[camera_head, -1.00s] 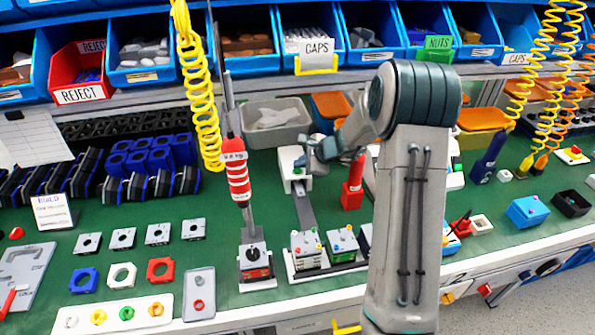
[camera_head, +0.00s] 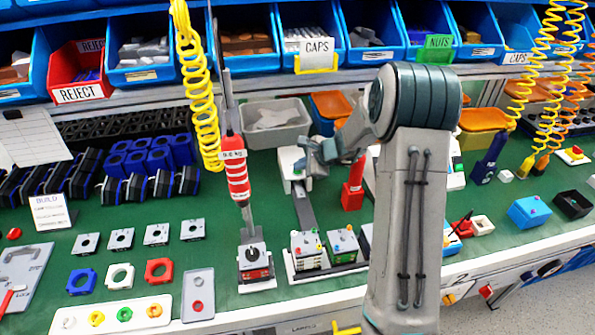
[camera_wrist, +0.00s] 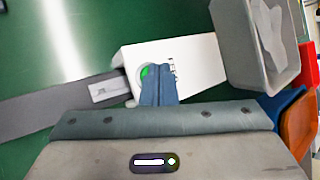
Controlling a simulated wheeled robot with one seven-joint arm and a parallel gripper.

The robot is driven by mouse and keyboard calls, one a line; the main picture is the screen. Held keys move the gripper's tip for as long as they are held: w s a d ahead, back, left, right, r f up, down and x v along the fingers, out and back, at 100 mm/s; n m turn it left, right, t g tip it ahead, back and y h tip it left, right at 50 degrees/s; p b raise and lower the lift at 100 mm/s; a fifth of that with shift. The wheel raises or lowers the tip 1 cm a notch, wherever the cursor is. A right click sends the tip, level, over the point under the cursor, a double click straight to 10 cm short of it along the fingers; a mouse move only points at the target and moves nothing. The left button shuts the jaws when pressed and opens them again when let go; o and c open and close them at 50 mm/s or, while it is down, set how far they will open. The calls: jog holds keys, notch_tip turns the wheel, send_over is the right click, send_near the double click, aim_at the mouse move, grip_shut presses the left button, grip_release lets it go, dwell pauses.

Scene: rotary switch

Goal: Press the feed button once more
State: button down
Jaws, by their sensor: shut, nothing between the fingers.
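The feed button is a round green button (camera_wrist: 146,71) on top of a white box (camera_wrist: 190,60) in the wrist view. The white box also shows in the head view (camera_head: 287,160), at the back of the green bench. My gripper (camera_wrist: 162,68) is shut and empty, its blue-grey fingertips over the box right beside the button. The fingers cover part of the button's right and lower side. I cannot tell whether they touch it.
A grey strip (camera_head: 305,212) runs from the box toward the bench front. A grey bin (camera_head: 262,130) stands behind the box. A red bottle (camera_head: 352,190) stands to the right, close to my arm. A red hanging tool (camera_head: 237,175) is to the left.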

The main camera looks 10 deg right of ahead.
aim_at(301, 172)
dwell(0.4)
jog(key=shift+r+p, duration=0.5)
jog(key=shift+r, duration=0.25)
jog(key=shift+r+p, duration=1.8)
jog(key=shift+r, duration=0.8)
